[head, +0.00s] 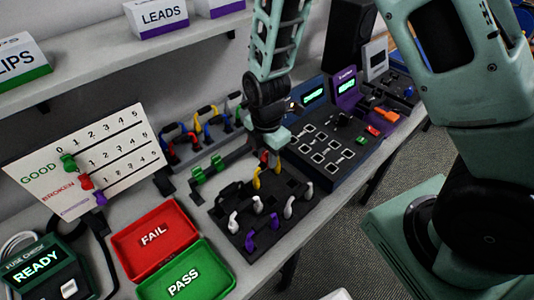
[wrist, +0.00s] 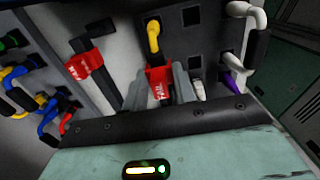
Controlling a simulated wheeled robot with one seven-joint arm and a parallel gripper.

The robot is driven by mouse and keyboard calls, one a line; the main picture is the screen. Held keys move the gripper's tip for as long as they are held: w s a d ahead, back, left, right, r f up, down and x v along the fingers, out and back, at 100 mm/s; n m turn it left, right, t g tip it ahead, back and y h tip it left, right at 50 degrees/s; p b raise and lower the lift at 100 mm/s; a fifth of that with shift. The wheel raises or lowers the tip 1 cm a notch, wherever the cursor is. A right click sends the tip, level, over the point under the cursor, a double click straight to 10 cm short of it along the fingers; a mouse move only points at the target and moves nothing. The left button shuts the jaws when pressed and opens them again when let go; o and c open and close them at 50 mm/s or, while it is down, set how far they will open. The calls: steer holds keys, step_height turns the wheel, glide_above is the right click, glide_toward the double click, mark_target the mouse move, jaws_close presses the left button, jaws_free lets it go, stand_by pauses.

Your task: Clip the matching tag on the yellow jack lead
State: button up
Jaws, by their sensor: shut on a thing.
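The yellow jack lead (head: 256,179) arches up from the black socket block (head: 225,199). In the wrist view the yellow lead (wrist: 153,36) stands just beyond my fingertips. My gripper (head: 268,146) is shut on a red tag (wrist: 158,82) with small white lettering. In the head view the red tag (head: 264,157) shows right at the far end of the yellow lead. I cannot tell whether the tag is clipped on it. Another red tag (wrist: 85,65) sits on a black rail. Two green tags (head: 197,175) sit on the rail in the head view.
White and purple leads (head: 250,240) stand in the block's near side. Colored leads (head: 205,122) hang at the back. A red FAIL tray (head: 130,258), a green PASS tray (head: 158,289) and a tally board (head: 120,150) are at left. A control panel (head: 325,150) stands right of the block.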

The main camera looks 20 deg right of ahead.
steer(key=shift+f, duration=0.2)
stand_by(0.5)
steer(key=o, duration=1.6)
steer(key=shift+r+p, duration=3.1)
steer(key=shift+r, duration=0.95)
